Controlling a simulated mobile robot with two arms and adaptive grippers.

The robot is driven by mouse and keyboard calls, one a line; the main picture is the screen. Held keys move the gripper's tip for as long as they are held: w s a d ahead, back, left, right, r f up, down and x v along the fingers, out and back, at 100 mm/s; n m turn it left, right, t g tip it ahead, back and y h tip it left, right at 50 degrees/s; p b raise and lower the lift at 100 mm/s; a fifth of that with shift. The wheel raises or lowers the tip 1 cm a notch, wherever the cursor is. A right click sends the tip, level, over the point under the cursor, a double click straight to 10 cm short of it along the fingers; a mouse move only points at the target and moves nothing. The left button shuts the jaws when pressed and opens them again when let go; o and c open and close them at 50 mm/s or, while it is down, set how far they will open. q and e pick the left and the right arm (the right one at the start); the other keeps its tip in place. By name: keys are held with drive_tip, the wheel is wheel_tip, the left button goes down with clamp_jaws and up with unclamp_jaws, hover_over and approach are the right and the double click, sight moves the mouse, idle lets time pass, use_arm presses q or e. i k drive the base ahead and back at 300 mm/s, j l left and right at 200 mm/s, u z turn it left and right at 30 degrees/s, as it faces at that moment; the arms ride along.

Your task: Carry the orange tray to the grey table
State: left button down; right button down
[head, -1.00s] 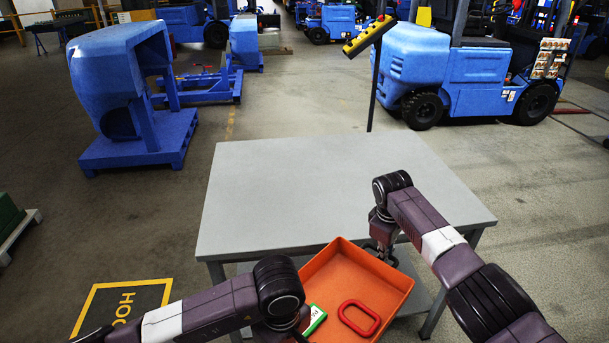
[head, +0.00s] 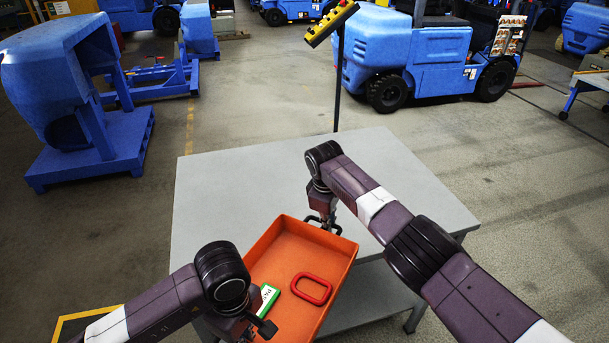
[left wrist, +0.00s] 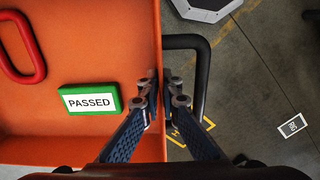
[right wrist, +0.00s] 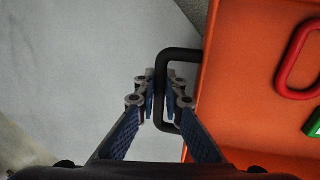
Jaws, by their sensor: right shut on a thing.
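The orange tray (head: 293,255) is held between my two arms, with its far end in front of the near part of the grey table (head: 235,185) in the head view. It holds a red ring (head: 312,289) and a green "PASSED" block (left wrist: 90,101). My right gripper (right wrist: 160,92) is shut on the black handle (right wrist: 178,55) on one side of the tray. My left gripper (left wrist: 161,88) has its fingers closed on either side of the tray wall, inside the other black handle (left wrist: 202,75). The gap between tray and tabletop is unclear.
The visible tabletop is bare. A lower shelf (head: 370,295) shows under it. A yellow control box on a post (head: 337,85) stands behind the table. A blue forklift (head: 400,50) is behind right and a blue machine (head: 60,90) is at the left.

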sight(264, 219)
drive_tip(key=i+j, duration=0.15)
drive_tip(key=i, duration=0.35)
drive_tip(key=i+j, duration=0.2)
drive_tip(key=i, duration=0.3)
